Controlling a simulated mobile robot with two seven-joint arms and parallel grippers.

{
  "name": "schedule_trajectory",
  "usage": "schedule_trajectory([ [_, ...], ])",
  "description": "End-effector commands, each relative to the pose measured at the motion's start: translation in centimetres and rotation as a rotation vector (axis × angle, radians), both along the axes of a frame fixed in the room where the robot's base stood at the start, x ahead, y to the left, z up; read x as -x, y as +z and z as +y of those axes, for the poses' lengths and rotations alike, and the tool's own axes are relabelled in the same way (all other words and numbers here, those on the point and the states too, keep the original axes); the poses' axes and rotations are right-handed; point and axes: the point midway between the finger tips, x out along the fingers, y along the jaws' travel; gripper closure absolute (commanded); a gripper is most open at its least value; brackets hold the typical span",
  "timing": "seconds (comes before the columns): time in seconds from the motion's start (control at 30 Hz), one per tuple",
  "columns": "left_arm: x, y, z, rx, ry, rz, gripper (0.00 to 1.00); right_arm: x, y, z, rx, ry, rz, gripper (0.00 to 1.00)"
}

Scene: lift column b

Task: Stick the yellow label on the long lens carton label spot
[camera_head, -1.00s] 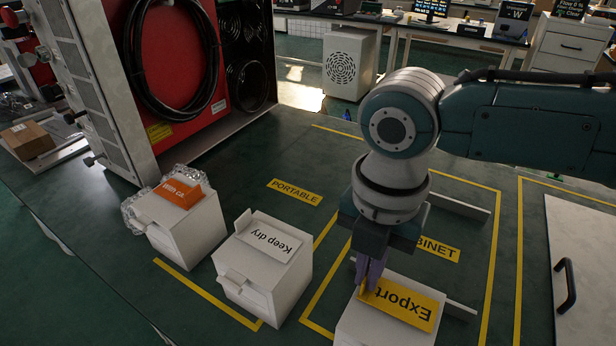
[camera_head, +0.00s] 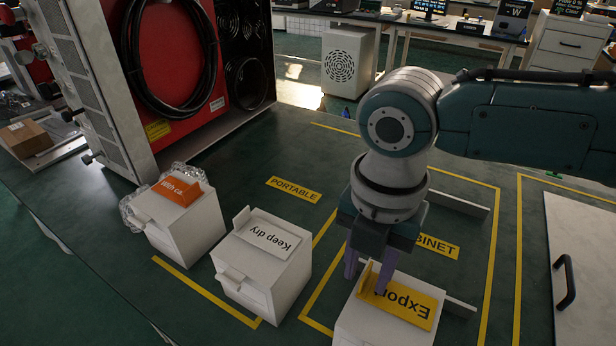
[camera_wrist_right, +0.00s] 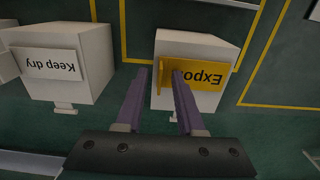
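The yellow label (camera_head: 405,304), printed "Export", lies on top of the white carton (camera_head: 375,328) at front right, with an upright tab at its left end. In the right wrist view the label (camera_wrist_right: 205,76) covers much of the top of the carton (camera_wrist_right: 188,104). My right gripper (camera_head: 366,281) is open over the carton's left side. In its wrist view, the purple fingertips (camera_wrist_right: 159,73) stand apart either side of the tab. I cannot tell whether one finger touches the tab. No lens name is readable on the carton. My left gripper is out of view.
A white carton (camera_head: 262,275) with a white "Keep dry" label stands left, and another (camera_head: 185,222) with an orange label beyond it. Low grey rails (camera_head: 460,205) lie behind the gripper. A red-backed cabinet (camera_head: 165,60) stands at back left. The green table is clear near "PORTABLE".

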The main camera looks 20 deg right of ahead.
Motion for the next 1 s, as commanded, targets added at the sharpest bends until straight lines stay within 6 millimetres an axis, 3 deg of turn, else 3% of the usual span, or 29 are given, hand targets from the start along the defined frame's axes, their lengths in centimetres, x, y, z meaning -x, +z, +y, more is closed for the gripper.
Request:
schedule_trajectory([
  [0.27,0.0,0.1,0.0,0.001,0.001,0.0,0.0,0.0,0.3,0.0,-0.001,0.0,-0.001,0.62],
  [0.37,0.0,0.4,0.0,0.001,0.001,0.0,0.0,-0.1,1.4,0.0,-0.001,0.001,-0.002,0.62],
  [0.7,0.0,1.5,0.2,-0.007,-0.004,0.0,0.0,-0.1,8.0,0.0,0.0,0.001,-0.004,0.62],
  [1.0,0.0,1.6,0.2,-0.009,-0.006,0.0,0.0,0.0,10.0,0.0,0.001,-0.001,0.0,0.62],
])
